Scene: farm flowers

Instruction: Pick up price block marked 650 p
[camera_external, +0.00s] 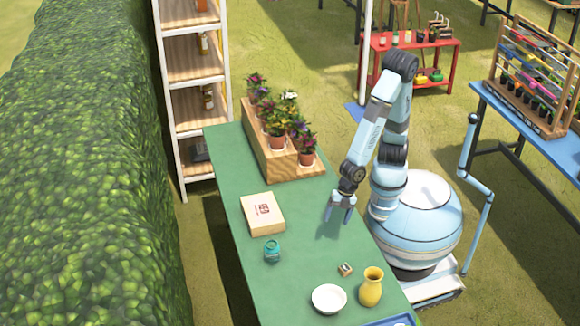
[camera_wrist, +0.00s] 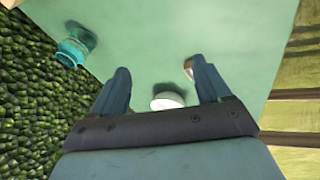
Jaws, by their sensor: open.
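A small block (camera_external: 345,269) with pale and dark faces lies on the green table (camera_external: 232,215), between the white bowl and the yellow vase; its marking is too small to read. A larger cream box (camera_external: 262,213) with red print lies further back; I cannot read its print surely. My gripper (camera_external: 341,215) is open and empty above the table's right side, behind the small block and right of the cream box. In the wrist view my gripper (camera_wrist: 160,66) has its fingers apart, and what looks like the small block (camera_wrist: 187,69) is partly hidden by the right finger.
A teal jar (camera_external: 272,251), white bowl (camera_external: 329,298) and yellow vase (camera_external: 371,287) stand near the small block. A blue tray (camera_external: 393,321) is at the bottom edge. A wooden stand (camera_external: 267,150) with potted flowers stands at the back. The table between gripper and bowl is mostly clear.

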